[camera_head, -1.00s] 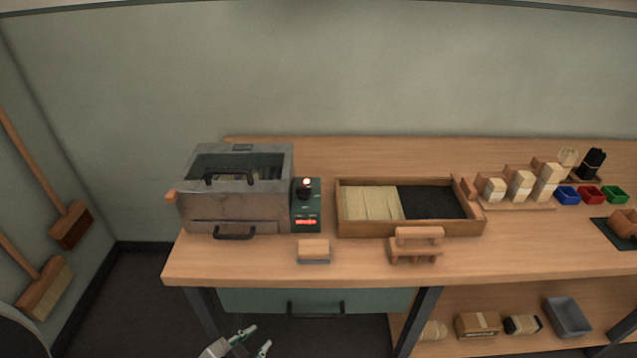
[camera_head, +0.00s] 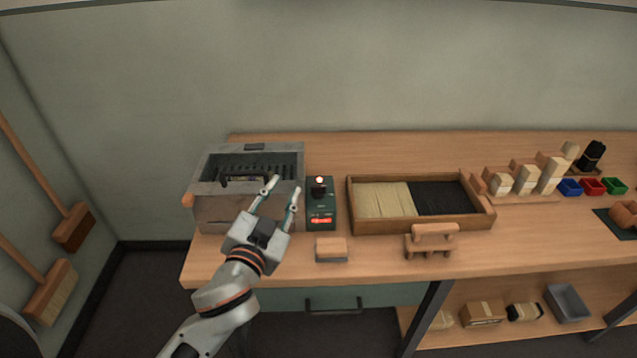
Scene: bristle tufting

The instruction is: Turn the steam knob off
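The steam knob (camera_head: 319,191) is a black knob on the green control box (camera_head: 321,213), at the right side of the grey metal steam box (camera_head: 210,212). A light at its top glows, and a red display is lit on the box's lower front. My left gripper (camera_head: 282,187) is open and empty, its two fingers pointing up and apart. In the picture it overlaps the right front of the steam box, just left of the control box, and appears apart from the knob. My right gripper is not in view.
A wooden tray (camera_head: 352,207) of pale and black bristles stands right of the control box. A small block (camera_head: 331,248) and a wooden stand (camera_head: 432,241) lie near the bench (camera_head: 385,267) front edge. Bench space between them is clear.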

